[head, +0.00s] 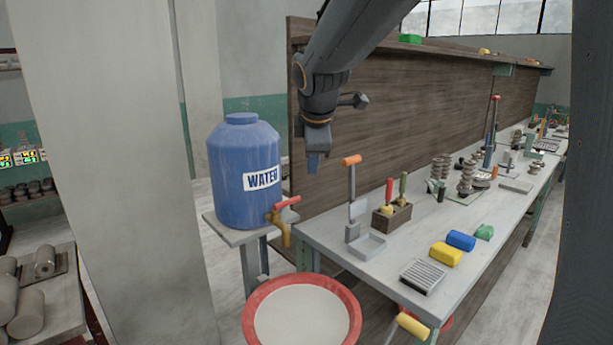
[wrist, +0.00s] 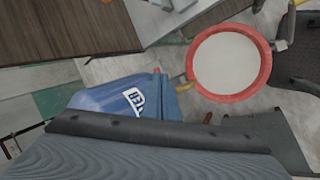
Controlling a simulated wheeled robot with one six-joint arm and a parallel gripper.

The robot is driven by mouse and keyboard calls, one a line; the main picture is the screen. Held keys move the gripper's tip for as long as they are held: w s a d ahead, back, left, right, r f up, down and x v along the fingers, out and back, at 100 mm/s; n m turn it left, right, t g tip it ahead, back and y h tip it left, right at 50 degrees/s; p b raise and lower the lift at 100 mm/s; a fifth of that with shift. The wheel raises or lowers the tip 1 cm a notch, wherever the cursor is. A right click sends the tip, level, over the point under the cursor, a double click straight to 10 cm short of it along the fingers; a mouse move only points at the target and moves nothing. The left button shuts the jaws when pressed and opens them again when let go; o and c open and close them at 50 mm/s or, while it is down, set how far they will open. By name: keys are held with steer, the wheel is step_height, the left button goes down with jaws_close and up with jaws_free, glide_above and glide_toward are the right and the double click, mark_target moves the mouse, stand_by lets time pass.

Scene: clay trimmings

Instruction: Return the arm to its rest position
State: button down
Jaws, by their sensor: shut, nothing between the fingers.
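My arm (head: 345,45) reaches in from the top of the head view. My gripper (head: 313,163) hangs at its end, pointing down, shut and empty. It is in the air in front of the wooden back panel, to the right of the blue water barrel and above the near end of the workbench.
The blue WATER barrel (head: 233,160) with its tap stands on a small stand (head: 222,232). A red-rimmed tub (head: 258,301) of pale stuff is below. The workbench (head: 322,231) carries an orange-handled tool (head: 351,190), a tool box (head: 390,217) and coloured blocks. A pale pillar (head: 100,150) stands left.

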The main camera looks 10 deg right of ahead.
steer(key=s+d+f+m+g+y+b, duration=0.1)
steer(key=s+f+m+g+b, duration=0.2)
steer(key=s+f+m, duration=1.3)
steer(key=s+f+g, duration=0.2)
steer(key=s+f, duration=0.5)
steer(key=f, duration=0.2)
steer(key=shift+s+f, duration=0.2)
steer(key=shift+f, duration=0.05)
